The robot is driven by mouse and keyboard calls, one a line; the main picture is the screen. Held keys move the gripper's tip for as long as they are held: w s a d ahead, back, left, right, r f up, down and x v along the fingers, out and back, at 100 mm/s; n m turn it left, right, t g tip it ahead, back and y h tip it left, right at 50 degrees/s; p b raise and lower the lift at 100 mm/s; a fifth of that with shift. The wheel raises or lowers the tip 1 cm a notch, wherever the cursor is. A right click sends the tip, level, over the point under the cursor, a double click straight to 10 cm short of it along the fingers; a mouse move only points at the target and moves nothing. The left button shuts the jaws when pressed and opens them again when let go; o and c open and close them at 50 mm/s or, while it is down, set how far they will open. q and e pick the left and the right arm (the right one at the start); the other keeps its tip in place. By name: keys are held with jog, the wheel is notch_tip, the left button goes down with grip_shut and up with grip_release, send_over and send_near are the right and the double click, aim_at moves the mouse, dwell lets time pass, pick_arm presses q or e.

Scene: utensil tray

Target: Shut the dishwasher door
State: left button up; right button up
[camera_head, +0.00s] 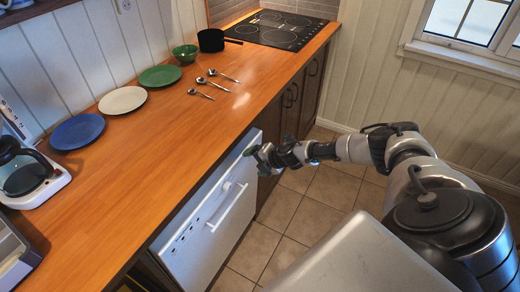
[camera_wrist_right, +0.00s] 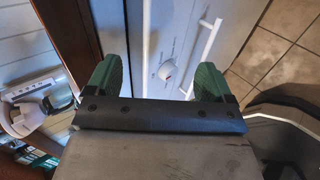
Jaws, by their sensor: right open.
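The dishwasher door (camera_head: 212,225) is a white front panel under the wooden counter, with a round knob and a bar handle (camera_head: 226,207). It stands close to upright; I cannot tell whether it is fully shut. My right gripper (camera_head: 259,159) is at the far upper corner of the door, with green fingertips spread and nothing between them. In the right wrist view the open fingers (camera_wrist_right: 157,80) are in front of the white panel (camera_wrist_right: 230,20), with the knob (camera_wrist_right: 167,70) between them in the picture. Contact with the door cannot be told. My left gripper is not in view.
The wooden counter (camera_head: 150,180) holds blue, white and green plates, a green bowl (camera_head: 185,53), several metal utensils (camera_head: 205,84), a black pot and a coffee maker (camera_head: 28,170). A dark hob is at the far end. Tiled floor (camera_head: 300,215) lies free beside the door.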

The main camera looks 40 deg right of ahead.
jog(key=shift+v, duration=1.1)
